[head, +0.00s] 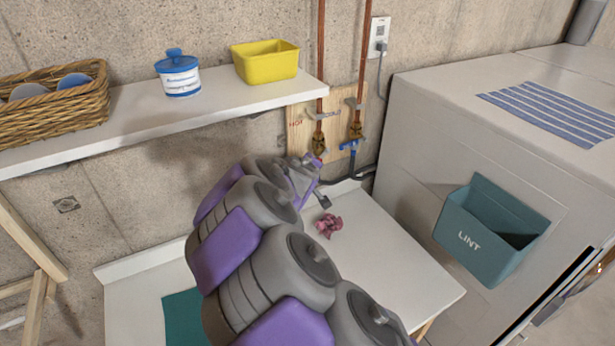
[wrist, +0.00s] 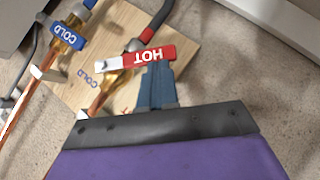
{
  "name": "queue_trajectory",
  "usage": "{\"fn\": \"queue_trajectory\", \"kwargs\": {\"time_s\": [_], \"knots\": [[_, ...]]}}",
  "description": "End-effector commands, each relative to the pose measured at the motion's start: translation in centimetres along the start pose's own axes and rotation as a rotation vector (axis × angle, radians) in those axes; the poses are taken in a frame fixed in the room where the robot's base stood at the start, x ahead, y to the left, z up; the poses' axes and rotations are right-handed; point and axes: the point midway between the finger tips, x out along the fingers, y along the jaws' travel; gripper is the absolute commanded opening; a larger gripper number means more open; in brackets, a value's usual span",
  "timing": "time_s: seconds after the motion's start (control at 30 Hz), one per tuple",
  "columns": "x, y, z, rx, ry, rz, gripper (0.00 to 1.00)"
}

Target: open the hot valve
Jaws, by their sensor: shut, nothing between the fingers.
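The hot valve has a red lever marked HOT (wrist: 150,56) with a pale end, seen upside down in the wrist view. The lever lies across its copper pipe, at an angle to it. My gripper (wrist: 156,70) is shut, with its blue-grey fingers together and empty. Its fingertips overlap the lever's lower edge in the wrist view; I cannot tell whether they touch. In the head view my arm reaches up to the hot valve's brass body (head: 319,142), and my gripper hides the red lever.
The cold valve's blue lever (wrist: 68,36) is close beside, also on the wooden board (head: 298,124). A shelf (head: 220,108) with a yellow tub (head: 265,63) overhangs on the left. Below is a white counter (head: 385,260) with a pink cloth (head: 328,226); a white appliance (head: 415,150) stands right.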

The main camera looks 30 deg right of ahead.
Motion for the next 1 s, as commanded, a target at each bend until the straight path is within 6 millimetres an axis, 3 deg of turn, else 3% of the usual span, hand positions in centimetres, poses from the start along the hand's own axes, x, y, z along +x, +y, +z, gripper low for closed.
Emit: {"fn": "queue_trajectory", "kwargs": {"time_s": [0.4, 1.0], "knots": [[1.3, -0.3, 1.4, -0.12, 0.002, 0.122, 0.0], [3.3, -1.0, 3.3, -0.118, 0.001, 0.117, 0.0]]}}
